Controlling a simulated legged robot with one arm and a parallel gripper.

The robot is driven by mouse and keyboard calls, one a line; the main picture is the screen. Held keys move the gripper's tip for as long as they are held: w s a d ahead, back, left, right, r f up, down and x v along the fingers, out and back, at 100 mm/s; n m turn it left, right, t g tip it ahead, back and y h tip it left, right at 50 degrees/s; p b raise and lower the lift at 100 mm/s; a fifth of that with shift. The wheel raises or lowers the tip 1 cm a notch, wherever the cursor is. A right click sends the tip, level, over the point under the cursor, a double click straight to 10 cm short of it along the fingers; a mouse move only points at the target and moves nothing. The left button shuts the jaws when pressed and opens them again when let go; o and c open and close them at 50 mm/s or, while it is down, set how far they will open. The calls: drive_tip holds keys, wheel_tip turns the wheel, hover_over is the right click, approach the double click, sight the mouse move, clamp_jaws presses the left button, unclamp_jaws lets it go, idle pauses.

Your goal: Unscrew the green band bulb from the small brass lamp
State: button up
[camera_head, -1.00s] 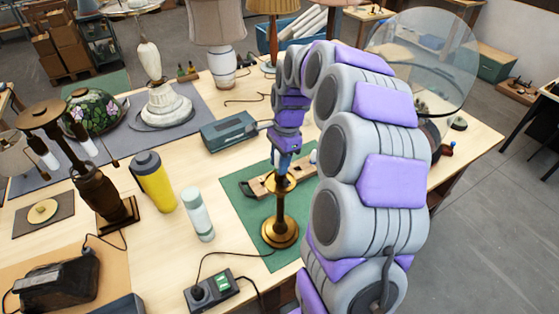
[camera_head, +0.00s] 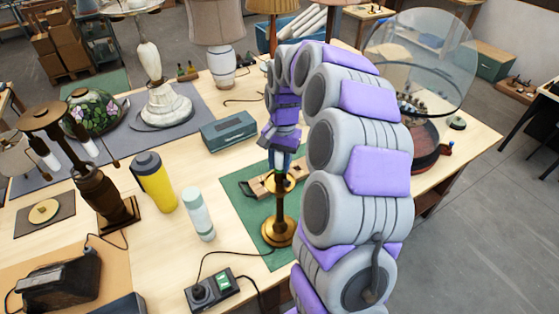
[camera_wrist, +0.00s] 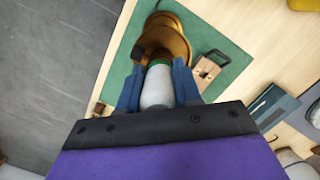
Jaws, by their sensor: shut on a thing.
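The small brass lamp (camera_head: 278,229) stands upright on a green mat (camera_head: 246,208); its round base also shows in the wrist view (camera_wrist: 168,34). The bulb (camera_wrist: 157,88), whitish with a green band (camera_wrist: 159,62) near its lower end, sits at the lamp's top between my blue fingers. My gripper (camera_wrist: 158,75) is shut on this bulb, one finger on each side. In the head view my gripper (camera_head: 280,164) is directly above the lamp, pointing down, and mostly hides the bulb. I cannot tell how far the bulb is in its socket.
A wooden block (camera_head: 252,189) lies on the mat just behind the lamp. A teal box (camera_head: 229,132) is behind that. A white-green bottle (camera_head: 199,218) and a yellow bottle (camera_head: 154,182) stand to the left. A black power box (camera_head: 212,290) with cables lies in front.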

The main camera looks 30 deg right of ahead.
drive_tip(key=n+p, duration=0.1)
drive_tip(key=n, duration=0.3)
drive_tip(key=shift+r+n+h, duration=0.15)
drive_tip(key=shift+n+h, duration=0.15)
drive_tip(key=shift+n, duration=0.1)
drive_tip(key=n+p, duration=0.1)
drive_tip(key=n, duration=0.2)
drive_tip(key=shift+g, duration=0.3)
drive_tip(key=shift+h, duration=0.3)
drive_tip(key=n+p, duration=0.2)
drive_tip(key=n, duration=0.1)
drive_tip(key=shift+s+n, duration=0.1)
drive_tip(key=shift+n, duration=0.3)
drive_tip(key=n+p, duration=0.1)
drive_tip(key=n, duration=0.2)
drive_tip(key=shift+d+r+h, duration=0.1)
drive_tip(key=shift+h, duration=0.3)
drive_tip(key=shift+f+n+p, duration=0.2)
drive_tip(key=shift+n+p, duration=0.2)
drive_tip(key=shift+n, duration=0.4)
